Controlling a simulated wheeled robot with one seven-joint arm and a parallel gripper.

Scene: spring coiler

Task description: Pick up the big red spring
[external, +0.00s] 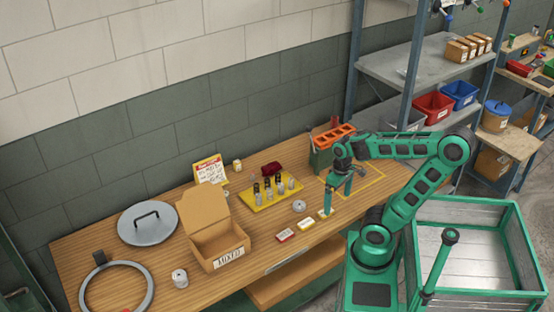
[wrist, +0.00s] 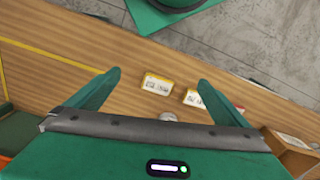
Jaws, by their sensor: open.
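I cannot make out a big red spring clearly in either view. A dark red item (external: 272,168) lies at the back of the bench behind the yellow tray; it is too small to tell what it is. A bit of red (external: 125,310) shows at the bottom left edge, within a grey ring, also unclear. My gripper (external: 340,194) is open and empty above the right part of the bench. In the wrist view my gripper (wrist: 160,78) has its two green fingers wide apart, with a small yellow-and-white box (wrist: 157,84) seen between them below.
The wooden bench (external: 90,245) also holds a yellow tray (external: 256,207) of several small upright items, a cardboard box (external: 222,241), a round grey lid (external: 147,224), a silver round piece (external: 299,206) and a green bin with an orange rack (external: 333,136). Shelving (external: 415,58) stands right.

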